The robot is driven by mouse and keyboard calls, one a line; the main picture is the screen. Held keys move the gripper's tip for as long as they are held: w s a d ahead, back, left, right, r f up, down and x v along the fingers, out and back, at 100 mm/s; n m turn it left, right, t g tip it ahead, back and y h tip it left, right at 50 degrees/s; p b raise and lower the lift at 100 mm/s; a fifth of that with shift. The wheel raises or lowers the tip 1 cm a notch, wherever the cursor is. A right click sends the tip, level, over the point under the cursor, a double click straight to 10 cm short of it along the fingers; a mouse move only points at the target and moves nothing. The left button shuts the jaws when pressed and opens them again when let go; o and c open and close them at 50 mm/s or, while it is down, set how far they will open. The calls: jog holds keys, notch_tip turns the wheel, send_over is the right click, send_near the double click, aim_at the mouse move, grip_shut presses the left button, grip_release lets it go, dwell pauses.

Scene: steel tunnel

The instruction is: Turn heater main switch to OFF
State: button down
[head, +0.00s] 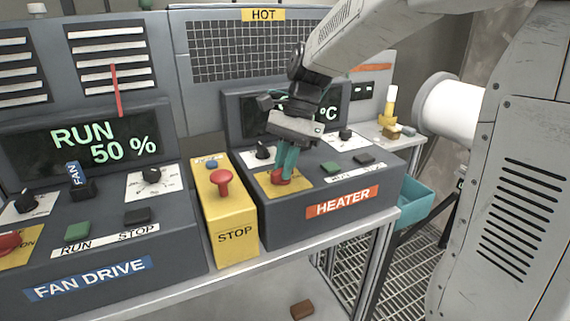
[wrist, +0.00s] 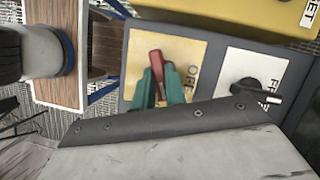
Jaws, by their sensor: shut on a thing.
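The heater main switch (head: 279,179) is a red rotary handle on a yellow plate (head: 263,184) at the left front of the dark heater console. In the wrist view its red handle (wrist: 155,62) stands out between the teal fingers, and part of a label like OFF shows on the plate (wrist: 187,55) to its right. My gripper (head: 287,163) reaches down from above and is shut on the red handle; its fingers also show in the wrist view (wrist: 159,85). The fingers hide part of the switch, so I cannot tell its exact setting.
The heater console (head: 250,223) also has a black knob (head: 262,152), a green button (head: 331,167) and a black button (head: 363,158) close by. A yellow STOP box (head: 237,240) with a red mushroom button (head: 221,180) stands just left. The fan drive console (head: 180,235) is further left.

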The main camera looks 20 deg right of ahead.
jog(key=n+g, duration=0.1)
jog(key=n, duration=0.2)
jog(key=n+h, duration=0.1)
jog(key=n, duration=0.2)
jog(key=shift+w+a+n+g+h, duration=0.1)
jog(key=shift+w+n+g+h, duration=0.1)
jog(key=shift+n+g+h, duration=0.15)
jog(key=n+h, duration=0.1)
jog(key=n, duration=0.2)
jog(key=shift+a+g, duration=0.1)
jog(key=shift+g, duration=0.25)
jog(key=shift+n+h, duration=0.75)
jog(key=shift+n, duration=1.1)
jog(key=c, duration=1.4)
grip_release()
jog(key=shift+c, duration=0.2)
jog(key=v, duration=0.8)
jog(key=shift+a+f, duration=0.1)
